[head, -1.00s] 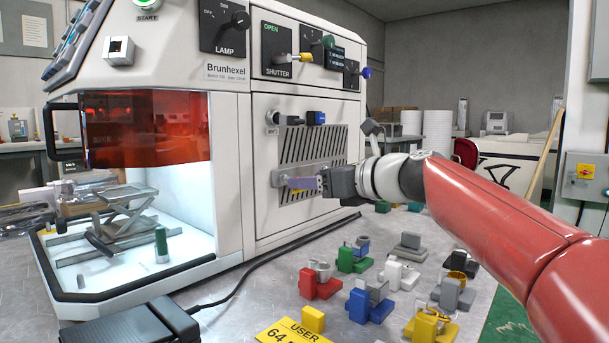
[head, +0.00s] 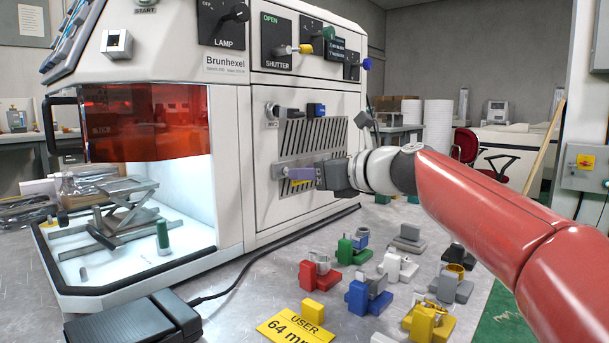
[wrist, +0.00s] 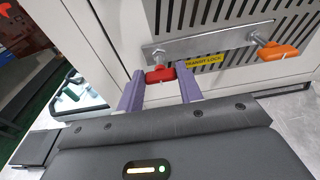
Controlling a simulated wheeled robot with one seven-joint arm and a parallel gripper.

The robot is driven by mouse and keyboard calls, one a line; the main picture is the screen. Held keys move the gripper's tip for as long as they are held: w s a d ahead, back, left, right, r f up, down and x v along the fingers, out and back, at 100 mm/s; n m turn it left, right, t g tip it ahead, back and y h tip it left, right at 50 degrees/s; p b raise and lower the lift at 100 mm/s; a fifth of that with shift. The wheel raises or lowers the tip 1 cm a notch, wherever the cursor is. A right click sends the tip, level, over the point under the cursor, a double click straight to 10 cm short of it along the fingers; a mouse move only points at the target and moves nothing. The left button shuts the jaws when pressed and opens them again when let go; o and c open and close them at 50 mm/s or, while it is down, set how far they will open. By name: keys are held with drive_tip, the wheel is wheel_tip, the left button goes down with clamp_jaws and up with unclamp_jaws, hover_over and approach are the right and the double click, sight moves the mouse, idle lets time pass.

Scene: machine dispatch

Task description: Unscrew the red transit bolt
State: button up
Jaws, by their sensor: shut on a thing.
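The red transit bolt (wrist: 160,75) has a winged head at the left end of a metal bar on the machine's side panel. In the wrist view it sits between the two purple fingers of my gripper (wrist: 160,82), which are shut on it. An orange bolt (wrist: 280,50) is at the bar's other end. A yellow "TRANSIT LOCK" label (wrist: 204,61) is just right of the red bolt. In the head view my gripper (head: 291,173) reaches the bar (head: 281,170) from the right, and its fingers hide the red bolt.
The panel has a slotted vent (head: 300,138) and a blue knob (head: 316,109) above the bar. Several coloured fixtures, such as a blue one (head: 357,297), stand on the metal table below my arm. A black cable (head: 250,276) runs to a foot pedal (head: 135,322).

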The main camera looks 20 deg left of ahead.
drive_tip(key=shift+s+n+t+b, duration=0.15)
drive_tip(key=shift+n+t+b, duration=0.45)
drive_tip(key=shift+n+b, duration=1.15)
